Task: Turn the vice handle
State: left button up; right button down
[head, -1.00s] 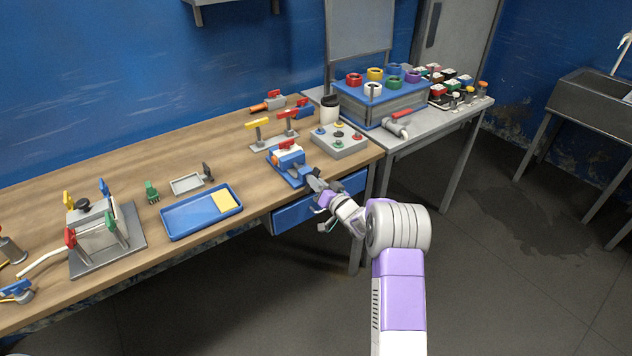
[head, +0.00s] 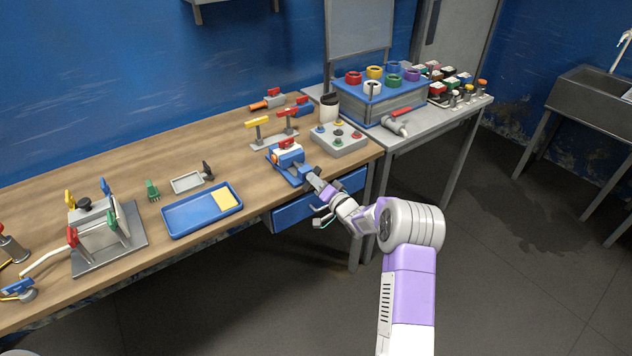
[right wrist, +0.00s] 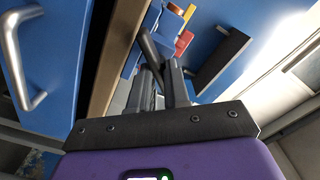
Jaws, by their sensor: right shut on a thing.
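The blue vice (head: 287,163) stands at the front edge of the wooden bench, with a red piece on its top. In the right wrist view the vice (right wrist: 138,50) is partly hidden behind my fingers. My right gripper (head: 312,180) is at the vice's front, at the bench edge. In the right wrist view the gripper (right wrist: 163,75) is shut on the dark vice handle (right wrist: 149,44), a bar slanting up between the fingertips. The handle's far end is hard to make out. My left gripper is not in view.
A blue tray (head: 202,211) with a yellow patch lies left of the vice. A grey button box (head: 340,140) stands to its right. A blue drawer (head: 300,211) is under the bench edge, close below my right arm. Open floor lies in front.

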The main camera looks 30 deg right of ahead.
dwell(0.7)
jog(key=c, duration=1.2)
grip_release()
jog(key=s+p, duration=0.1)
jog(key=s, duration=0.6)
jog(key=shift+s+d, duration=0.3)
jog(key=shift+d, duration=0.05)
jog(key=shift+f, duration=0.1)
